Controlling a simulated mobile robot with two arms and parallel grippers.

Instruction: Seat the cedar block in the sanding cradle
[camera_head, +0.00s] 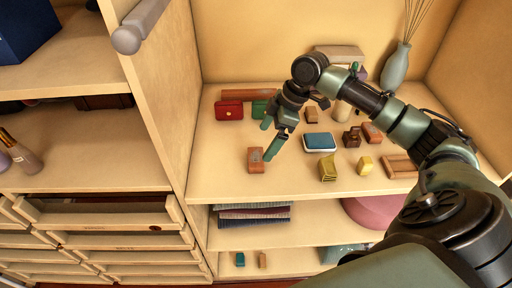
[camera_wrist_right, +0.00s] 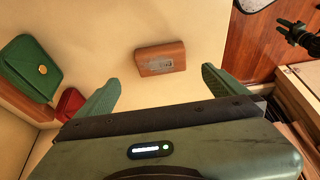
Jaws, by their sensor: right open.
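A reddish-brown block with a grey worn patch (camera_head: 256,160), which looks like the cedar block, lies on the shelf near its front left. My right gripper (camera_head: 270,138) is open and empty, just right of and above it. In the right wrist view the block (camera_wrist_right: 160,60) lies beyond the gap between the open fingertips (camera_wrist_right: 160,76), apart from both. A shallow wooden frame (camera_head: 400,167) at the shelf's right may be the sanding cradle; my right arm partly covers it. A dark pronged part (camera_wrist_right: 298,34), apparently my left gripper, shows at the wrist view's right edge.
A red purse (camera_head: 229,110) and a green purse (camera_head: 259,108) stand behind the block. A blue-topped case (camera_head: 320,142), a yellow-green item (camera_head: 328,168) and several small boxes fill the shelf's middle. The upright panel (camera_head: 160,100) bounds the left; shelf around the block is clear.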

